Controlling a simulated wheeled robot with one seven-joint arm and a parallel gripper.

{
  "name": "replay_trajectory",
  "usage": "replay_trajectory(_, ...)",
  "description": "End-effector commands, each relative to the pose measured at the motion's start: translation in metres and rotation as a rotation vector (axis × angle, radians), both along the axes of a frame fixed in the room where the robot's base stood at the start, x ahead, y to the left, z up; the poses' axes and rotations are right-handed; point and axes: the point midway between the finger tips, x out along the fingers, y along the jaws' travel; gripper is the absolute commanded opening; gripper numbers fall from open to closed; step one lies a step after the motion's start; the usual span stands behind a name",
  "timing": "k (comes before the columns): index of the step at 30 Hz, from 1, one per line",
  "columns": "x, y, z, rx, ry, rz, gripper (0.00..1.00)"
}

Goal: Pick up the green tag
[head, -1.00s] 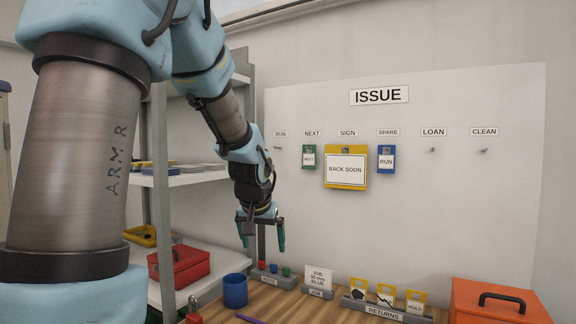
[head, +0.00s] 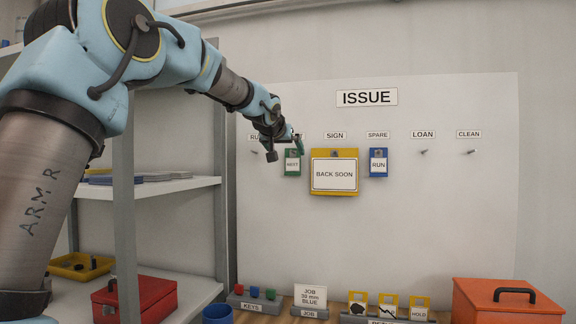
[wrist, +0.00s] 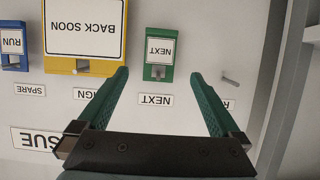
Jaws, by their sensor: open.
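The green tag (head: 292,163) hangs on the white board under the ISSUE heading, left of the yellow BACK SOON sign. It carries a white label reading NEXT. In the wrist view the green tag (wrist: 159,55) appears upside down, ahead of the fingers and roughly between their lines. My gripper (head: 288,147) is raised to the board, at the tag's upper edge in the head view. In the wrist view my gripper (wrist: 160,78) has its two green fingers spread apart with nothing between them. The gap between fingertips and tag is hard to judge.
The yellow BACK SOON sign (head: 334,187) hangs close right of the tag, and the blue RUN tag (head: 378,166) beyond it. A bare peg (wrist: 230,81) is on the tag's other side. Below stand a keys rack (head: 254,307), an orange box (head: 505,301) and a red box (head: 134,298).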

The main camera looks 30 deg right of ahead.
Motion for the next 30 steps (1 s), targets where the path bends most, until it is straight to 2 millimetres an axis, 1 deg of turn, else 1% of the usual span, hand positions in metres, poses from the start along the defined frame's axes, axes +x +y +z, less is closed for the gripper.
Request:
replay_trajectory(1, 0.005, -0.006, -0.001, -0.001, 0.002, 0.0, 1.0)
replay_trajectory(3, 0.011, -0.011, -0.004, 0.0, 0.002, -0.001, 1.0)
replay_trajectory(10, 0.022, -0.021, -0.008, 0.0, 0.001, 0.0, 1.0)
replay_trajectory(15, 0.039, -0.037, -0.011, 0.001, 0.002, 0.0, 1.0)
replay_trajectory(18, 0.047, -0.044, -0.018, 0.0, 0.003, 0.001, 1.0)
replay_trajectory(22, 0.052, -0.049, -0.022, 0.001, 0.001, 0.0, 1.0)
replay_trajectory(28, 0.053, -0.049, -0.023, 0.0, 0.0, 0.0, 1.0)
replay_trajectory(29, 0.053, -0.049, -0.023, 0.0, 0.0, 0.001, 0.99)
replay_trajectory(30, 0.053, -0.049, -0.023, 0.0, 0.0, 0.001, 0.94)
